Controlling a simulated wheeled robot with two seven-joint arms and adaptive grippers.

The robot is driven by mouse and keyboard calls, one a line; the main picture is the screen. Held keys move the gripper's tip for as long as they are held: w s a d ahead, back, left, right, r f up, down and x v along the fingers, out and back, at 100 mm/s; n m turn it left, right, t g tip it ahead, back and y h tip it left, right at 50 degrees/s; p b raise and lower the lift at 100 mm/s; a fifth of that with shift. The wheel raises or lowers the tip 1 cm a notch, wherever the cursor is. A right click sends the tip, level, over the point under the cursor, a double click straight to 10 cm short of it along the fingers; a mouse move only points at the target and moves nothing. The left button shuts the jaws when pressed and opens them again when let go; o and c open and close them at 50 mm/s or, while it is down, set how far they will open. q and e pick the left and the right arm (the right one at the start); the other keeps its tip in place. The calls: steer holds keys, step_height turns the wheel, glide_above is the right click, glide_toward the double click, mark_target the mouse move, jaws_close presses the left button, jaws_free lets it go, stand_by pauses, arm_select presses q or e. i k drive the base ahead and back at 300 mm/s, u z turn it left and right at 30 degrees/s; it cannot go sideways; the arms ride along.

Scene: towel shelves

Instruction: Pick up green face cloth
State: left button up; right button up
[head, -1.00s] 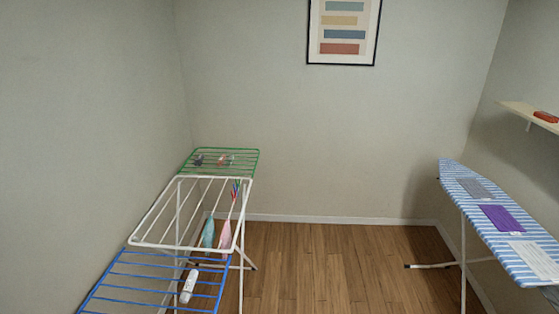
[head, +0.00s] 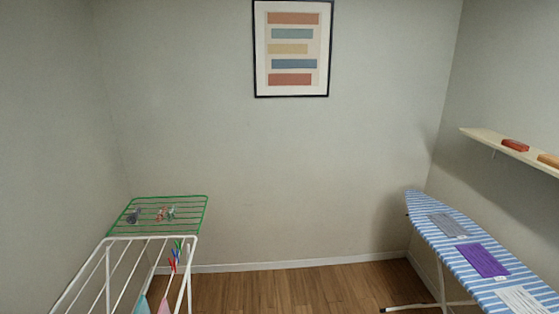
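I see no cloth that is clearly green. On the striped ironing board at the right lie a grey cloth (head: 447,225), a purple cloth (head: 482,260) and a whitish cloth (head: 520,300), all flat. A light teal item (head: 142,305) and a pink item (head: 165,307) hang low on the drying rack, cut off by the bottom edge. Neither of my grippers is in view.
The drying rack (head: 122,238) with a green top section stands at the left, with small items on it. The ironing board (head: 420,207) stands at the right, below a wall shelf (head: 480,136) with red and orange items. Wooden floor (head: 290,290) lies clear between them.

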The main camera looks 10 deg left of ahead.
mark_target(169, 218)
steer(key=i, duration=3.15)
steer(key=u, duration=2.8)
steer(key=i, duration=0.5)
